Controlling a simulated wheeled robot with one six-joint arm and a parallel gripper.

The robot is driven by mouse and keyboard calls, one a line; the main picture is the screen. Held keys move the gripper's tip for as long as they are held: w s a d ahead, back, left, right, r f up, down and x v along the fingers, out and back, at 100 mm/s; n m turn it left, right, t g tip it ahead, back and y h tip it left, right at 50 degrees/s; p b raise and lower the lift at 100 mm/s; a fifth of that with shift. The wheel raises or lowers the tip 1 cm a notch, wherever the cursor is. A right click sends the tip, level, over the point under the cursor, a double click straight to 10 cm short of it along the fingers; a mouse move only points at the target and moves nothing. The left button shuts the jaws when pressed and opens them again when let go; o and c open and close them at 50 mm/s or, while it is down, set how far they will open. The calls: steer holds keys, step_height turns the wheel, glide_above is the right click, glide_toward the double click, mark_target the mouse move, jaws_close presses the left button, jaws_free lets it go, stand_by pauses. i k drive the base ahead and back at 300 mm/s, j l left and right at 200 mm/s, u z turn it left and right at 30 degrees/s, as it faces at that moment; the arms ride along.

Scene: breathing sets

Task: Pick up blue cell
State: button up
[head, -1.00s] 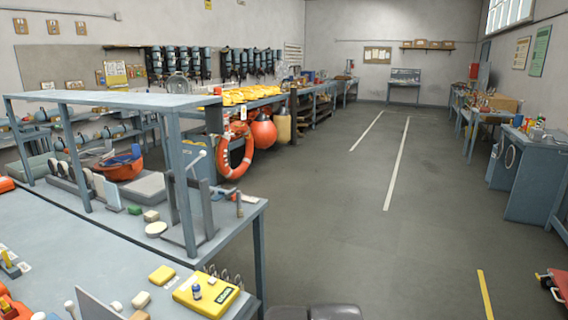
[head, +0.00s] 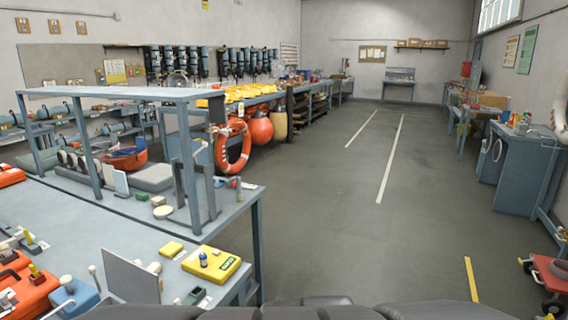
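A small upright blue cylinder (head: 203,259), which looks like the blue cell, stands on top of a flat yellow case (head: 223,267) near the front right end of the grey workbench (head: 120,235). A small dark spot shows beside it on the case. It is too small to read any marking. My gripper is not in view.
A grey upright panel (head: 130,277) and a yellow block (head: 171,248) stand left of the case. Orange cases (head: 35,292) and a blue box (head: 75,297) fill the lower left. Open floor (head: 320,230) lies right of the bench. A red trolley (head: 553,275) stands far right.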

mark_target(204, 259)
steer(key=k+l+u, duration=0.15)
steer(key=i+u, duration=0.7)
steer(key=u, duration=0.2)
steer(key=i+l+u, duration=0.2)
steer(key=u, duration=0.25)
steer(key=i, duration=0.1)
